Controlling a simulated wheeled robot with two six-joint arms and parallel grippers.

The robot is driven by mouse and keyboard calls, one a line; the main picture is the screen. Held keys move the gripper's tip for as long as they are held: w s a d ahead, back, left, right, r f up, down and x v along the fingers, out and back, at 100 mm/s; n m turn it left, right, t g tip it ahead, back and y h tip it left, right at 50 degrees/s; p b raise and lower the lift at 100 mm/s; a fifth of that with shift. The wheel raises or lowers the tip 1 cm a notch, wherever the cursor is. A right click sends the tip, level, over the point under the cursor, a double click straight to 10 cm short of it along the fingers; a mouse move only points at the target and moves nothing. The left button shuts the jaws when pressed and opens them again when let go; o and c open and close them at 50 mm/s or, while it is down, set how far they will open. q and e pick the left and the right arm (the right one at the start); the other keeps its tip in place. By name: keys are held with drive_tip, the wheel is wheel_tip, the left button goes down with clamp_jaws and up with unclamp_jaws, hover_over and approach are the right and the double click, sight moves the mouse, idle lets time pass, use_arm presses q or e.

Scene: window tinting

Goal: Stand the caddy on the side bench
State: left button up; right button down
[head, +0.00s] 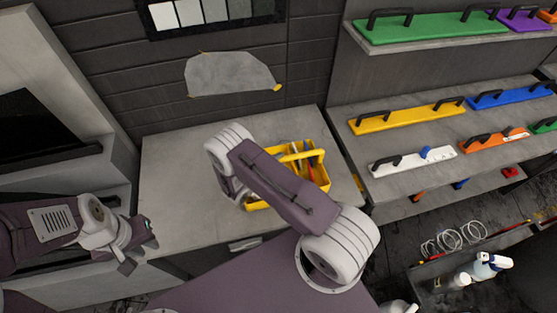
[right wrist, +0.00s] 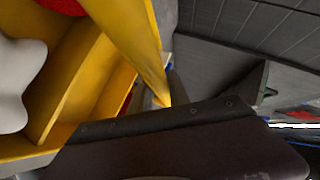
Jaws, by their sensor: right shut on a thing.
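The yellow caddy (head: 322,174) is at the right part of the grey bench top (head: 180,190) in the head view, partly covered by my right arm. Its handle bar (head: 302,155) runs across the top, with some items inside. I cannot tell whether its base touches the bench. In the right wrist view the yellow caddy (right wrist: 85,85) fills the left side, with a white and a red item in it. My right gripper (right wrist: 165,110) is shut on the caddy's handle; its fingertips are mostly hidden. My left gripper (head: 143,246) is open and empty at the bench's front left.
Shelves with yellow (head: 405,117), white (head: 412,158) and other coloured handled boards stand at the right. A grey sheet (head: 232,75) is on the back wall. A trough with spray bottles (head: 485,266) is at the lower right. The bench's left part is clear.

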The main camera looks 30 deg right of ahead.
drive_tip(key=c, duration=1.3)
unclamp_jaws()
drive_tip(key=shift+o, duration=0.2)
drive_tip(key=shift+r, duration=0.1)
